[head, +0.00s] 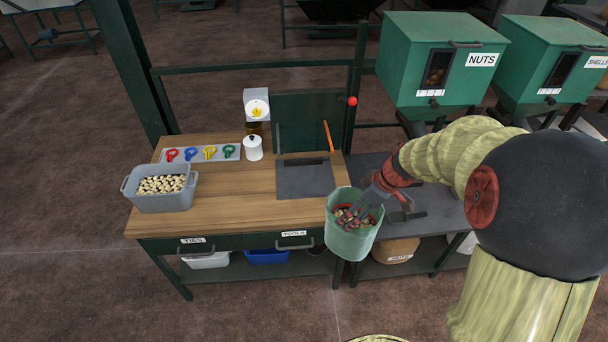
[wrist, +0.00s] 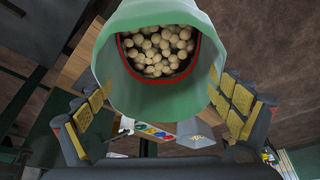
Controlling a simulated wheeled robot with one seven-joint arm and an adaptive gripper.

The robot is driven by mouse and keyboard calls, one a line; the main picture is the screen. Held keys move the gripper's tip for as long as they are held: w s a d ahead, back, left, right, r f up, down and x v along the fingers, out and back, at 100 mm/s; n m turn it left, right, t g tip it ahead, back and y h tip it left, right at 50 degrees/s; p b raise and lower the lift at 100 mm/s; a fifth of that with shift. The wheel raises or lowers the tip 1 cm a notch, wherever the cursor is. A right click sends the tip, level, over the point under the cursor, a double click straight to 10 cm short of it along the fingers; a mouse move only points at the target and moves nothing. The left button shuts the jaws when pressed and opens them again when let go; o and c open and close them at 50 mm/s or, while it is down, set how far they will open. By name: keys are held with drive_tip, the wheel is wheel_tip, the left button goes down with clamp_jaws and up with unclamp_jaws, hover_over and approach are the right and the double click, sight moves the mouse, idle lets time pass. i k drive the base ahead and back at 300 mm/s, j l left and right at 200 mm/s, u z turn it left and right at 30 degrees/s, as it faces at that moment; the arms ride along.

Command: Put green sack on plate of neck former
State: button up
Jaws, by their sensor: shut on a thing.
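The green sack (head: 349,243) is an open-topped, bucket-shaped bag at the front right corner of the wooden bench. In the wrist view the sack (wrist: 122,92) shows a red band inside its mouth and round pale nuts within. My gripper (head: 358,212) is shut on the sack at its rim; in the wrist view its yellow-padded fingers (wrist: 163,112) stand either side of it. A dark flat plate (head: 302,182) lies on the bench behind and left of the sack, before an upright dark green panel (head: 300,110) with an orange lever; this looks like the neck former.
A grey tub of nuts (head: 146,203) stands at the bench's left, near a tray of coloured ties (head: 200,154). A white canister (head: 253,148) and a dial scale (head: 256,106) stand left of the panel. A dark side table (head: 425,222) and the NUTS hopper (head: 408,58) are right.

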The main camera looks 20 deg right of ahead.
sight(305, 177)
drive_tip(key=i, duration=1.45)
